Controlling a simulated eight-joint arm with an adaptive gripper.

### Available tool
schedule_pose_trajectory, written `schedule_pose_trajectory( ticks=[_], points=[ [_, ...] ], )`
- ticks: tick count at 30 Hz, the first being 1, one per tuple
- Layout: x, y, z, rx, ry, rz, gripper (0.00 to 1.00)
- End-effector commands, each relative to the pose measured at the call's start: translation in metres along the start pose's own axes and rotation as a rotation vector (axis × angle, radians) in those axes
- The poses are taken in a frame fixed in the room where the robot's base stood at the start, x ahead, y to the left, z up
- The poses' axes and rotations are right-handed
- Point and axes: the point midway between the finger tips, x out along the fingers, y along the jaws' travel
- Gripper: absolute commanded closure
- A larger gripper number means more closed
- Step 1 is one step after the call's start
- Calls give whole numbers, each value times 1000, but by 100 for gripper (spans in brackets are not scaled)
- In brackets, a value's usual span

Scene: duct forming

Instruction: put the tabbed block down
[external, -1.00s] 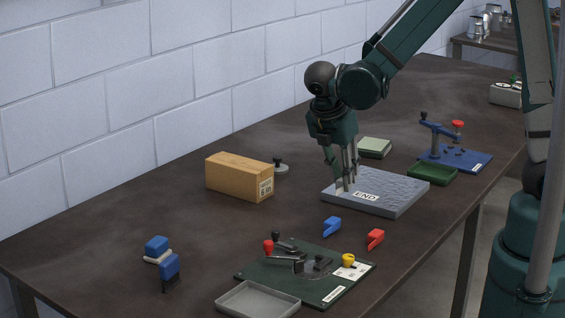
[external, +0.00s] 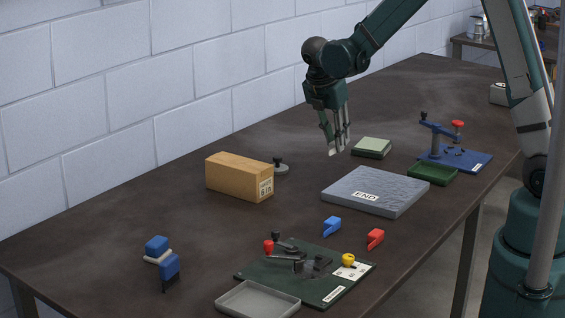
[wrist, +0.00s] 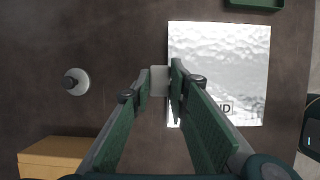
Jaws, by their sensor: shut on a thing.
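My gripper (external: 338,148) is shut on a small pale grey block, the tabbed block (wrist: 158,81), held between the fingertips. In the external view only a small pale piece of it (external: 331,152) shows at the fingertips; its tab cannot be made out. The gripper holds it above the table, on the wall side of the grey slab marked END (external: 375,190). In the wrist view the block appears beside the left edge of the slab (wrist: 220,60), partly hidden by the fingers.
A cardboard box (external: 235,177) and a round-based knobbed piece (external: 281,167) stand to the left. A pale green block (external: 371,147), a green tray (external: 432,174) and a blue fixture (external: 455,155) lie right. A dark green clamp plate (external: 330,290) is in front.

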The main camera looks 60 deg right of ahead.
Motion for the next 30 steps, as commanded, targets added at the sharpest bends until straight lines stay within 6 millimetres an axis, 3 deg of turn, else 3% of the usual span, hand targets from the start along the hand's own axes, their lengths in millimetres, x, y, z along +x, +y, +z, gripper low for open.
schedule_pose_trajectory(
  ticks=[3, 15, 21, 30],
  points=[
    [13, 12, 33, 5, -2, -1, 94],
    [55, 37, 133, 4, -12, -2, 94],
    [67, 41, 160, 1, -16, -1, 94],
    [71, 42, 169, -1, -17, -1, 94]
  ],
)
